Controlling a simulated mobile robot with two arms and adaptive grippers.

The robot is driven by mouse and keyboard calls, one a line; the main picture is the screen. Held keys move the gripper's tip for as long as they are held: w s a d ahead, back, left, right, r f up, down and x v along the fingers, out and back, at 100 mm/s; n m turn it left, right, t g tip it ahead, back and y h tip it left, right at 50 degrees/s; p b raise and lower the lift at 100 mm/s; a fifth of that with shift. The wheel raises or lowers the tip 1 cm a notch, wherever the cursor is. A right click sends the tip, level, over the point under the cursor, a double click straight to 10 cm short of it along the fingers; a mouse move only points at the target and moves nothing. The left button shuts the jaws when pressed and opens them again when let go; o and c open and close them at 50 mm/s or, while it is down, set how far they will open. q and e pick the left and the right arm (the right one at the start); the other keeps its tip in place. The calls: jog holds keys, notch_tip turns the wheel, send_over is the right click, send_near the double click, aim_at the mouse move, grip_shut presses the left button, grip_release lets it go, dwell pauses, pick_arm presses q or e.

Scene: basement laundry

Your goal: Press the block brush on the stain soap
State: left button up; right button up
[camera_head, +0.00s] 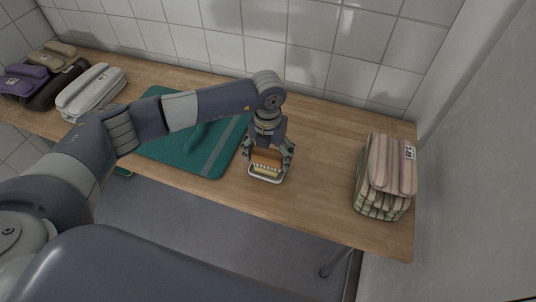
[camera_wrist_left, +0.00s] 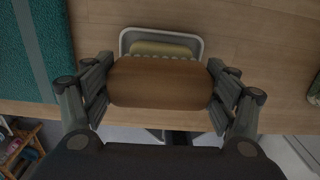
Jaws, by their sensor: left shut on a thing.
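My left gripper (camera_head: 270,150) points down over the wooden table and is shut on the brown block brush (camera_head: 267,157). The left wrist view shows the brush (camera_wrist_left: 160,82) held between both fingers, with a row of pale bristles at its far edge. Below the brush lies the pale yellowish stain soap (camera_head: 264,171) in a small white-rimmed dish (camera_head: 268,181). The soap (camera_wrist_left: 163,48) shows just beyond the brush in the left wrist view. The brush hides part of the soap, so I cannot tell whether the bristles touch it. My right gripper is out of view.
A teal mat (camera_head: 208,168) with a grey stripe lies left of the dish, with a teal item (camera_head: 196,134) on it. Striped folded fabric (camera_head: 392,164) is stacked at the table's right end. Several folded bundles (camera_head: 92,92) sit at the left. The wooden table (camera_head: 320,180) is clear right of the dish.

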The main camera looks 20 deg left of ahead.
aim_at(268, 152)
pick_arm(q)
jog(key=shift+r+p, duration=1.65)
jog(key=shift+r, duration=0.8)
jog(key=shift+r+p, duration=0.55)
jog(key=shift+r, duration=0.45)
